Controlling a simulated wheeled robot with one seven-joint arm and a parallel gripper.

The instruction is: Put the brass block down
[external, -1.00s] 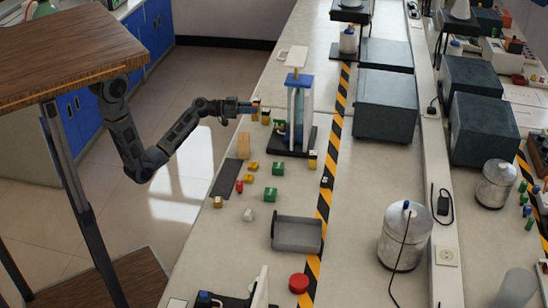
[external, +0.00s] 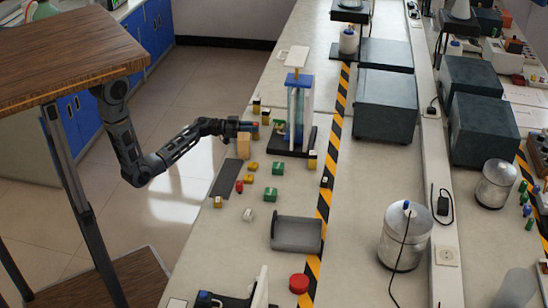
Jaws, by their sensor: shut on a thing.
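My gripper (external: 249,126) is at the end of the dark arm, reaching over the left edge of the long bench. It is shut on the brass block (external: 254,132), which is small here and mostly hidden by the fingers. The gripper is just above and behind the upright wooden block (external: 243,147). I cannot tell whether the brass block touches the bench top (external: 215,240).
Two small yellow-and-dark blocks stand just beyond the gripper, one of them here (external: 265,117). A dark mat (external: 225,180) and several small coloured blocks lie nearer. A tall apparatus (external: 298,112) stands to the right. A grey tray (external: 297,234) sits in front.

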